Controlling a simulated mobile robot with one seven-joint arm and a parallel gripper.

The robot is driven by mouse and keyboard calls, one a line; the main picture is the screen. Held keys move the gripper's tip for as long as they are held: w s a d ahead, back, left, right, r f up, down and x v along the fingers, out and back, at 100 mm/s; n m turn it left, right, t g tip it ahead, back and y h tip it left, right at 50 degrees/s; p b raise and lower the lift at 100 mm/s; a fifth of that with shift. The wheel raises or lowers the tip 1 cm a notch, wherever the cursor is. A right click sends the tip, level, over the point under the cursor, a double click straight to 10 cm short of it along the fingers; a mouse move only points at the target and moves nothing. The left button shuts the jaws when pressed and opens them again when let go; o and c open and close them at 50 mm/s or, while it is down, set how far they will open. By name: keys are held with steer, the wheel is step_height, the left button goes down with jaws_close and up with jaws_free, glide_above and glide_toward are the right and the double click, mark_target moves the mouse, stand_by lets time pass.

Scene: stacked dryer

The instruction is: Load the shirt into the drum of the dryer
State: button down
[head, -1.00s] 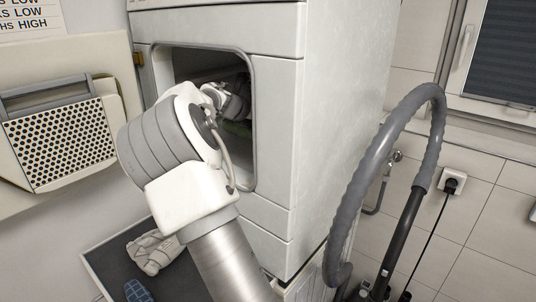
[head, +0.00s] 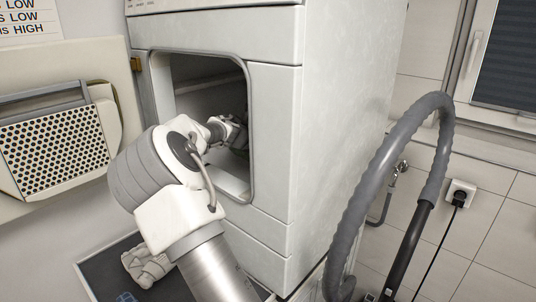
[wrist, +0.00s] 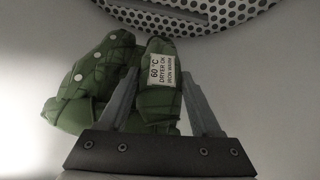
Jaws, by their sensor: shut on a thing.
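The shirt (wrist: 72,112) is a bunched green garment with pale buttons or dots and a white care label reading 60 °C, dryer OK. In the wrist view it is gripped between the fingers of my gripper (wrist: 158,74), against the pale drum wall and near its perforated back plate (wrist: 190,14). The dryer (head: 330,110) stands with its square opening uncovered. My arm reaches through the opening, and my gripper's wrist shows inside the dark drum (head: 195,88). The shirt is hidden in the head view.
The open door (head: 50,150) with a perforated panel stands left of the opening. A dark tray or mat (head: 100,268) with a beige cloth item (head: 146,266) lies below. A grey hose (head: 350,190) arches right of the dryer.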

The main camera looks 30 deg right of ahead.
steer(key=shift+f, duration=1.5)
steer(key=shift+f, duration=0.1)
steer(key=shift+f+b, duration=0.35)
steer(key=shift+f, duration=0.2)
steer(key=shift+c, duration=0.3)
jaws_free()
steer(key=shift+r, duration=0.25)
steer(key=v, duration=1.2)
steer(key=shift+r, duration=0.35)
